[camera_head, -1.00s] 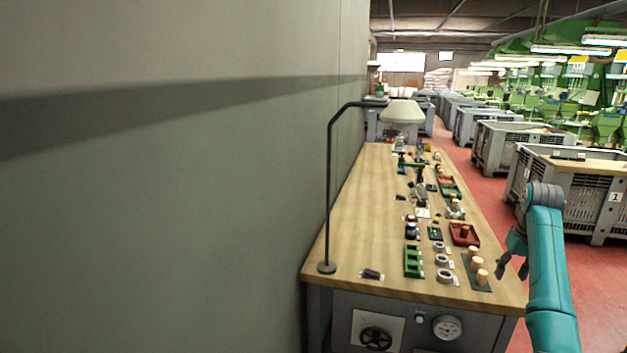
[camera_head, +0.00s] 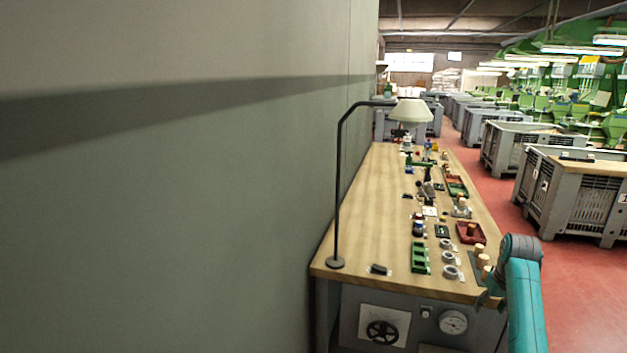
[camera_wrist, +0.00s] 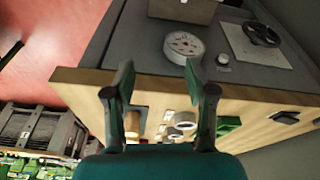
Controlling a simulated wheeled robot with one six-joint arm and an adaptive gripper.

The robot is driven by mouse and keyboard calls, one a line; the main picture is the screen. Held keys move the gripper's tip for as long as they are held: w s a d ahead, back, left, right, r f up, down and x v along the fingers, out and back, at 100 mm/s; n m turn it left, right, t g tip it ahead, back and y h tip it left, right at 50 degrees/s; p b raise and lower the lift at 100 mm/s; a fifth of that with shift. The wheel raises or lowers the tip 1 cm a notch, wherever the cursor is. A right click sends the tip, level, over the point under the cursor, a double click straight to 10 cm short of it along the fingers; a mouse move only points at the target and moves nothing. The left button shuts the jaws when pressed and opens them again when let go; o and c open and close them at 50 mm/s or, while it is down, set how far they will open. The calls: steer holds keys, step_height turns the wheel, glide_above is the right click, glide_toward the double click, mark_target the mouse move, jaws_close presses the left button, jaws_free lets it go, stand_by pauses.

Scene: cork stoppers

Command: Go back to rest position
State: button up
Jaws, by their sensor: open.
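My gripper (camera_head: 487,298) is at the near right corner of the wooden-topped workbench (camera_head: 365,225) in the head view, at the end of my teal arm. In the wrist view my gripper (camera_wrist: 160,82) is open, its two dark fingers wide apart with nothing between the tips. Beyond the fingers, the bench's front edge and grey front panel show upside down. A cork stopper (camera_wrist: 133,122) shows by one finger; grey rings (camera_wrist: 184,118) show between the fingers. In the head view, cork stoppers (camera_head: 480,251) stand on a dark plate, partly hidden by my arm.
A lamp (camera_head: 410,111) on a bent black pole stands at the bench's left side, near the grey wall (camera_head: 180,200). Green (camera_head: 420,257) and red trays (camera_head: 470,232) lie on the bench. Grey crates (camera_head: 575,195) stand to the right across a red floor. The bench's left strip is mostly clear.

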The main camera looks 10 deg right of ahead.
steer(key=s+a+f+t, duration=0.1)
steer(key=a+f, duration=0.7)
steer(key=f, duration=0.5)
steer(key=s+a+f+n+t+h, duration=0.1)
steer(key=s+a+f+t, duration=0.1)
steer(key=s+a+f, duration=0.75)
steer(key=s+a+f+n+t, duration=0.1)
steer(key=s+a+f+t, duration=0.1)
steer(key=s+a+f, duration=0.75)
steer(key=s+a+r+t, duration=0.2)
steer(key=s+a+r, duration=0.3)
steer(key=s+a, duration=0.25)
steer(key=s+a+r+t, duration=0.2)
steer(key=s+a+r, duration=0.35)
steer(key=s, duration=0.35)
steer(key=s+a+r+n+t+y, duration=0.1)
steer(key=s+a+r, duration=0.1)
steer(key=s+r, duration=0.5)
steer(key=s+a+r+n+t+y, duration=0.1)
steer(key=s+r, duration=0.5)
steer(key=r, duration=0.6)
steer(key=shift+s+a+t, duration=0.35)
steer(key=shift+a+t, duration=0.35)
steer(key=shift+a, duration=0.4)
